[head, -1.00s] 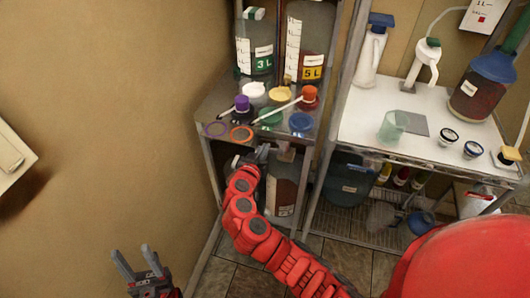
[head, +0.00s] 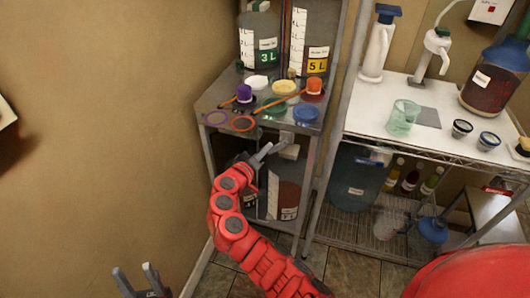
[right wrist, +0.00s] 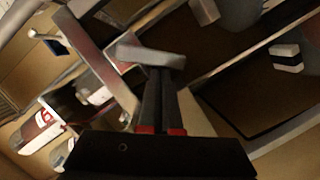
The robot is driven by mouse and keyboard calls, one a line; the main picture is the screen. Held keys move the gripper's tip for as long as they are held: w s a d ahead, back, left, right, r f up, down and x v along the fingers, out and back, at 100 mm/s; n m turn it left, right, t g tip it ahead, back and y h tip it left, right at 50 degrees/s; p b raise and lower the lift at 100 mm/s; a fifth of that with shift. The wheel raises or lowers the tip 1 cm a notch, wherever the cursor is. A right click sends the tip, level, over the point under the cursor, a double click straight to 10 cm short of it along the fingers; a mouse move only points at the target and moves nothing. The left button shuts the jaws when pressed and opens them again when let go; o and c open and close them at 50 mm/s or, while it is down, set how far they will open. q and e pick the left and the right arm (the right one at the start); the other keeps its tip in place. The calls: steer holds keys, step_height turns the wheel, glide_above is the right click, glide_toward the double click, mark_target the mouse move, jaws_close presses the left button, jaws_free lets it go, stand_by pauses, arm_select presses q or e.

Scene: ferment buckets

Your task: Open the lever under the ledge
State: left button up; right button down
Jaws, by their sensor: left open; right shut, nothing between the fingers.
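The ledge (head: 222,98) is the front of the metal shelf unit's top. Under it, near its right end, is a pale blocky fitting (head: 289,151), which I take to be the lever's place; the lever's position is unclear. My right gripper (head: 268,151) is shut, with its fingertips just left of this fitting under the ledge. In the right wrist view, the shut fingers (right wrist: 165,80) end at a short grey bar (right wrist: 150,54), touching or very near it; nothing is between them. My left gripper (head: 138,279) is open and empty at the bottom left, away from the shelf.
Jars (head: 285,200) stand on the shelf below, close to my right arm. A white-topped wire rack (head: 365,118) stands to the right. Floor below is open.

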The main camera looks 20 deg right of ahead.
steer(key=shift+s+d+f+n+h+b, duration=0.15)
steer(key=shift+f+n+h+b, duration=0.3)
steer(key=shift+n, duration=0.55)
steer(key=shift+f, duration=0.1)
steer(key=v, duration=1.2)
steer(key=shift+b, duration=0.4)
steer(key=shift+d, duration=0.1)
